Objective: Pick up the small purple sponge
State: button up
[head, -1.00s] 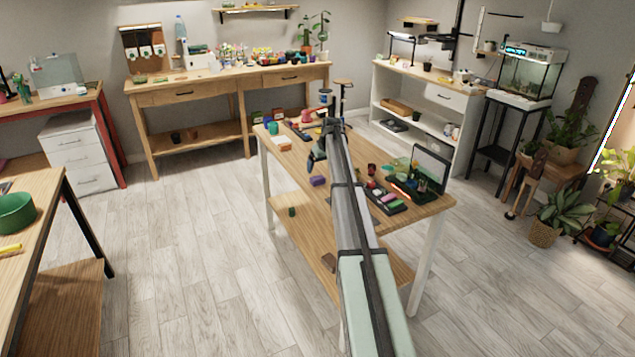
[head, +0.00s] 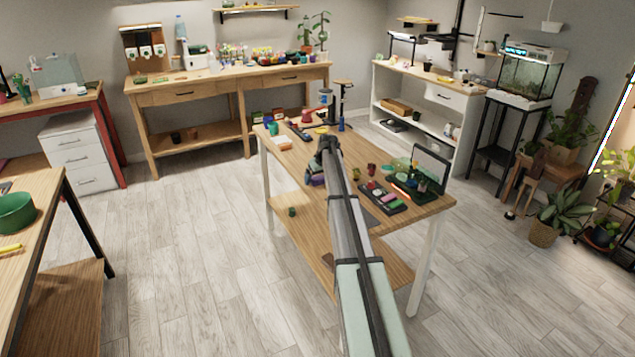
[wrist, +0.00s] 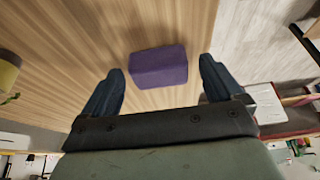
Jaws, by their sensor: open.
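The small purple sponge (wrist: 158,67) is a block lying on the wooden table (wrist: 85,40). In the wrist view it sits between and just beyond the two open fingertips of my gripper (wrist: 160,75), with a gap on both sides. My gripper is empty.
To the right on the table are a tray of colored blocks (head: 383,197) and an open dark case (head: 431,168). A teal cup (head: 273,128) and an orange-and-white block (head: 284,143) stand toward the back left.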

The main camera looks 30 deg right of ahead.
jog(key=c, duration=1.1)
jog(key=shift+o, duration=0.2)
jog(key=shift+r, duration=0.1)
notch_tip(320, 180, up, 10)
jog(key=shift+f, duration=0.1)
jog(key=shift+c, duration=0.2)
jog(key=o, duration=0.8)
jog(key=shift+o, duration=0.2)
notch_tip(320, 180, up, 12)
send_over(318, 178)
jog(key=s, duration=0.5)
jog(key=shift+s, duration=0.1)
jog(key=shift+o, duration=1.3)
jog(key=shift+s+r, duration=0.15)
jog(key=shift+r, duration=0.25)
